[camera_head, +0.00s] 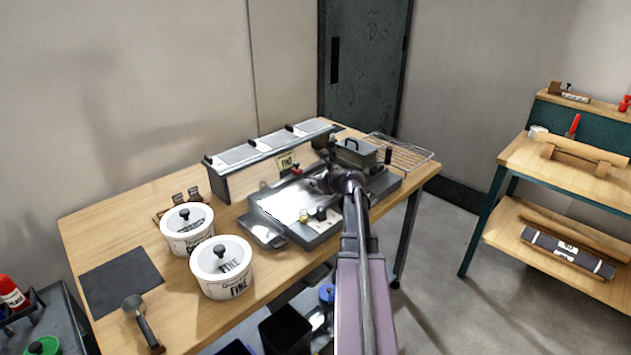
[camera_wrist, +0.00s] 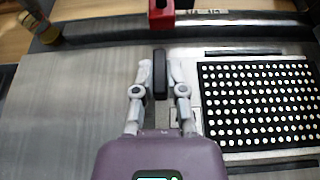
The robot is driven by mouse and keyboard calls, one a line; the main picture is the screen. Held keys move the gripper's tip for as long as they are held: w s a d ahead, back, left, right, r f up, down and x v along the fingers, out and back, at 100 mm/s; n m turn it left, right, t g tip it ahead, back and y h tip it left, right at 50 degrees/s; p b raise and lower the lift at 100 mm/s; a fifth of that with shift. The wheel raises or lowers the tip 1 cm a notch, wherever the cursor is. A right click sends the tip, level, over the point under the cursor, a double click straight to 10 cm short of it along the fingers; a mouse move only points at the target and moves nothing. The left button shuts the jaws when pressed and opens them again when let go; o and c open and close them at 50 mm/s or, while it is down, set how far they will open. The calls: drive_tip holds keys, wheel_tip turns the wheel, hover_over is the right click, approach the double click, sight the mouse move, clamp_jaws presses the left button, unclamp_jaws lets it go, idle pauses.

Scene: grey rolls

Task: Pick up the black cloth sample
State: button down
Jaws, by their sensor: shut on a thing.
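My gripper (camera_wrist: 160,82) is shut on a small, narrow black piece (camera_wrist: 160,68), which I take to be the black cloth sample. It stands up between the two fingertips and is seen edge-on in the wrist view. Its lower end is partly hidden, so I cannot tell whether it touches the grey surface (camera_wrist: 70,110) below. In the head view my gripper (camera_head: 322,181) is over the grey machine on the bench, and the held piece is not clear there.
A red block (camera_wrist: 160,15) is just beyond the fingertips. A perforated black plate (camera_wrist: 260,138) lies to the right. In the head view, two white tubs (camera_head: 222,267) and a dark mat (camera_head: 122,280) are on the wooden bench (camera_head: 110,225). A wire rack (camera_head: 410,152) is at the far end.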

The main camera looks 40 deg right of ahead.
wheel_tip(320, 180, up, 18)
drive_tip(key=p, duration=1.7)
drive_tip(key=shift+p, duration=0.3)
drive_tip(key=shift+f, duration=0.1)
